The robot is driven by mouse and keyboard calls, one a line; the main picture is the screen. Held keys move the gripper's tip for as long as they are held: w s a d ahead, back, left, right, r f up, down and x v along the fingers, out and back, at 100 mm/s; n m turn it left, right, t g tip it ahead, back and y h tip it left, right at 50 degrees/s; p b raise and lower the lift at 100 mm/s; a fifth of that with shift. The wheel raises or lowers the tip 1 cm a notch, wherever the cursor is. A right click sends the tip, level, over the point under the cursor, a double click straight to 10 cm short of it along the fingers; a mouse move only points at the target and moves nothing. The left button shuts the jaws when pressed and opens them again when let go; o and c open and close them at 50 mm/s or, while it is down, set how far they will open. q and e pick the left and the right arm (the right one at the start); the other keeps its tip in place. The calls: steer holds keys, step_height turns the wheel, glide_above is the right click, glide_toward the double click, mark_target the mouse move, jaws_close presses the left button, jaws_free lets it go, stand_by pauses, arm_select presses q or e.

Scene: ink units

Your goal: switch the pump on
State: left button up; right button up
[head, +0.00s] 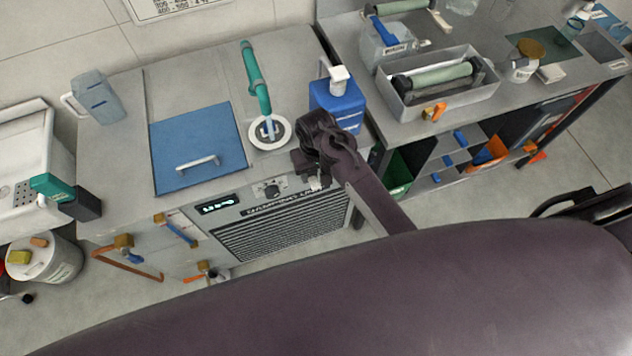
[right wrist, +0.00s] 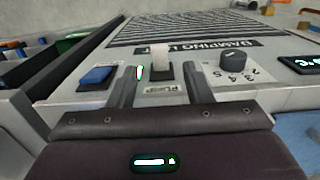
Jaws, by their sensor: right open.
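The pump switch (right wrist: 160,58) is a pale toggle lever on a dark base, above a label reading PUMP (right wrist: 161,87), on the front panel of the damping unit. In the right wrist view its lever points up in the picture. A small green-white lit spot (right wrist: 140,72) shows beside it, partly by the left finger. My right gripper (right wrist: 161,78) is open, one finger on each side of the switch; contact cannot be told. In the head view the right gripper (head: 311,176) is at the panel's right end and largely covers the switch. My left gripper is not in view.
A blue rocker (right wrist: 97,75) lies left of the switch and a black numbered knob (right wrist: 232,62) right of it. A lit display (head: 217,204) is farther along. On top stand a blue bottle (head: 338,105), a teal spout (head: 255,75) and a blue lid (head: 195,145).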

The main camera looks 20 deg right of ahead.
mark_target(316, 186)
step_height(316, 186, down, 7)
steer(key=shift+s+r+p, duration=0.1)
steer(key=shift+p, duration=0.25)
steer(key=shift+c, duration=0.2)
